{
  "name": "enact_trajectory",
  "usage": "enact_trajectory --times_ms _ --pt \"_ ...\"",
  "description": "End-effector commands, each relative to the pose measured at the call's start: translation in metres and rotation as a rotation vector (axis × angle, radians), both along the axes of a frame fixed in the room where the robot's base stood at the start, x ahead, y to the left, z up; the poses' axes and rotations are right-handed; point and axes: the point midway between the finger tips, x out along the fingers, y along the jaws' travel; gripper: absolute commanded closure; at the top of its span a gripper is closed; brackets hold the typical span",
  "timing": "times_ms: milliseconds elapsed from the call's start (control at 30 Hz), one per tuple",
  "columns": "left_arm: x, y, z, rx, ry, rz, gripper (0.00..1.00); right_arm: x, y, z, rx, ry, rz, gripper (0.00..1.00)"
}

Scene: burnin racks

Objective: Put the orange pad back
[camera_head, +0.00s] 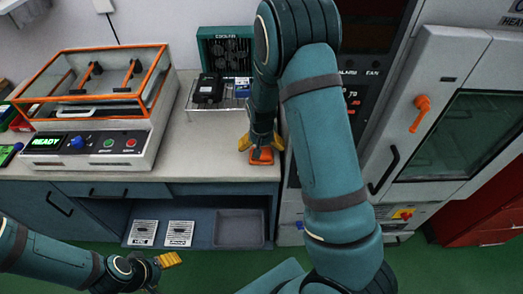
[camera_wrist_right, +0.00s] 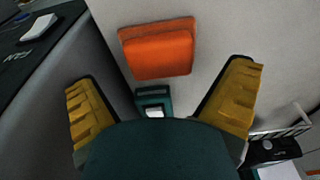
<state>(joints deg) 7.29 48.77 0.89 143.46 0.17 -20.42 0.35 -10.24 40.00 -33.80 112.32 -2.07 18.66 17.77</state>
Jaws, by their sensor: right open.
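The orange pad (camera_head: 262,156) lies on the grey counter near its right end, beside the tall cabinet. In the right wrist view the orange pad (camera_wrist_right: 158,50) is a rounded block on the grey surface, just past the fingertips. My right gripper (camera_head: 262,143) comes down over it in the head view and partly hides it. Its yellow fingers are spread wide in the wrist view (camera_wrist_right: 160,95), with nothing held between them. My left gripper (camera_head: 168,260) is low at the left, in front of the counter; its opening is not clear.
A tester with an orange-framed lid and READY display (camera_head: 95,100) stands on the left. A wire rack (camera_head: 222,88) with a black device (camera_head: 208,88) and a teal cooling unit (camera_head: 227,48) are behind. The tall cabinet (camera_head: 430,110) borders the right. The middle counter is clear.

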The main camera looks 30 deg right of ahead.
Motion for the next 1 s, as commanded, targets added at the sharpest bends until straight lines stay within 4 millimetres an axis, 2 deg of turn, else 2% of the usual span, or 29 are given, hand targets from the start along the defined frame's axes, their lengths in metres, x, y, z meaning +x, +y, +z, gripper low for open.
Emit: enact_trajectory --times_ms 33,100,300,500,633,767,833,867,1000 --pt "0.001 0.000 0.005 0.000 -0.002 0.002 0.32 -0.001 0.002 0.015 0.001 -0.004 0.001 0.00" --pt "0.002 0.000 0.008 0.001 -0.005 0.004 0.32 -0.003 0.003 0.030 0.001 -0.003 -0.001 0.00" --pt "0.005 0.001 0.016 0.002 -0.011 0.009 0.32 -0.008 0.006 0.065 0.001 -0.002 0.001 0.00" --pt "0.006 0.001 0.019 0.004 -0.015 0.011 0.32 -0.011 0.007 0.084 0.000 0.000 0.000 0.00" --pt "0.007 0.001 0.019 0.004 -0.016 0.012 0.32 -0.012 0.007 0.086 0.000 0.001 0.001 0.00" --pt "0.007 0.001 0.019 0.003 -0.015 0.012 0.32 -0.018 0.018 0.070 0.015 0.007 0.030 0.00" --pt "0.007 0.001 0.019 0.003 -0.015 0.012 0.32 -0.027 0.034 0.047 0.037 0.012 0.072 0.00" --pt "0.007 0.001 0.019 0.004 -0.015 0.011 0.32 -0.033 0.045 0.034 0.052 0.015 0.099 0.00" --pt "0.007 0.001 0.019 0.004 -0.015 0.011 0.32 -0.080 0.111 -0.031 0.158 0.009 0.242 0.00"
